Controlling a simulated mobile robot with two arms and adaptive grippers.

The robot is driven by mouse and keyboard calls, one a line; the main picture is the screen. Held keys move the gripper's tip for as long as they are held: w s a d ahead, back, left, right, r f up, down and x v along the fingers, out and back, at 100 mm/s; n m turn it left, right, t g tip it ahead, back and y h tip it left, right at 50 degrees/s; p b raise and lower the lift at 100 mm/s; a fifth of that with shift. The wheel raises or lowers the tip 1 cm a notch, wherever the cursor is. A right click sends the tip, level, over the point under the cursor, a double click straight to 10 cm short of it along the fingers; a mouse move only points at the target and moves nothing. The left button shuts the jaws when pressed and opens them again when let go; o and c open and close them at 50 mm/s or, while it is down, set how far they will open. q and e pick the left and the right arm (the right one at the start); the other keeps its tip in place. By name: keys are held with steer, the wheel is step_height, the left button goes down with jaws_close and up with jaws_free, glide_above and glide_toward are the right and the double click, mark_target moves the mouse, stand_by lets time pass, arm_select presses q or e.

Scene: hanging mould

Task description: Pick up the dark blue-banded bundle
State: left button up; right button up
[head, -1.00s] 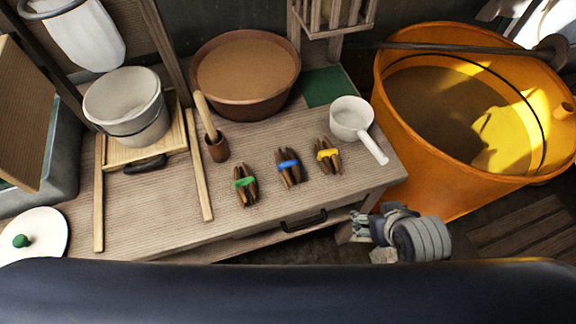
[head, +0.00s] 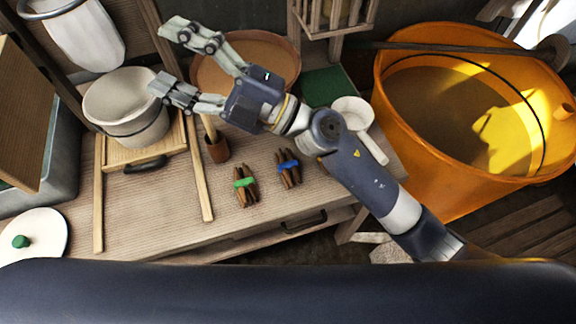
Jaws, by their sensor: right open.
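The blue-banded bundle (head: 289,167) of dark brown sticks lies on the wooden worktable, near its front edge. A similar green-banded bundle (head: 245,188) lies just to its left. My right arm reaches across the table from the lower right, passing just right of the blue-banded bundle. My right gripper (head: 165,56) is open and empty, its fingers pointing left, above the back left of the table and well away from the bundle. My arm hides the spot where a yellow-banded bundle showed earlier. My left gripper is not in view.
A brown bowl (head: 284,50) is partly hidden behind my right gripper. A white bucket (head: 127,118), a brown cup (head: 217,148) with a stick and a white saucepan (head: 352,110) stand on the table. A large orange tub (head: 408,135) is at right. The table front is mostly clear.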

steer(key=s+a+f+n+g+h, duration=0.4)
steer(key=s+a+f+n+g, duration=0.15)
steer(key=f+n+g, duration=0.25)
steer(key=n+t+h, duration=0.1)
steer(key=t+h, duration=0.1)
steer(key=h, duration=1.6)
glide_above(288, 164)
step_height(288, 164, down, 20)
steer(key=shift+s+r, duration=0.1)
steer(key=shift+r, duration=0.15)
step_height(288, 164, down, 4)
steer(key=shift+d+f+p, duration=0.15)
steer(key=shift+f+p, duration=0.1)
steer(key=shift+p, duration=0.35)
step_height(288, 164, down, 5)
steer(key=shift+f+p, duration=0.2)
steer(key=shift+p, duration=0.95)
steer(key=shift+f, duration=0.35)
steer(key=c, duration=1.2)
